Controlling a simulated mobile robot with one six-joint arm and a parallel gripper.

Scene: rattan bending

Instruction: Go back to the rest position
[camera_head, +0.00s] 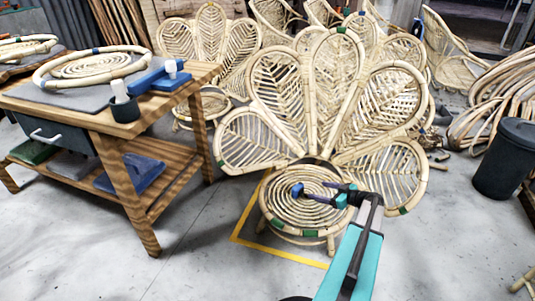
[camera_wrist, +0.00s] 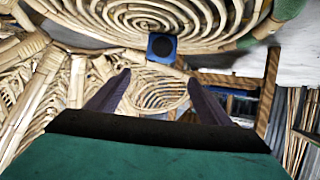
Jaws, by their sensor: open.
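In the head view my gripper (camera_head: 306,191) is over the round seat of a large rattan chair (camera_head: 312,212), at the end of my teal and black arm. In the wrist view its two dark purple fingers (camera_wrist: 159,82) stand well apart, with nothing held between them. A blue square piece with a dark round centre (camera_wrist: 161,47) shows beyond the fingers, near coiled rattan (camera_wrist: 190,22). I cannot tell how far it is from the fingertips. No marker of a rest position shows.
The chair's petal-shaped back (camera_head: 330,95) rises close behind my gripper. A wooden workbench (camera_head: 125,130) with a coiled rattan ring (camera_head: 90,66) stands at left. A dark bin (camera_head: 505,160) and rattan bundles (camera_head: 500,95) are at right. Grey floor (camera_head: 445,245) is open at front right.

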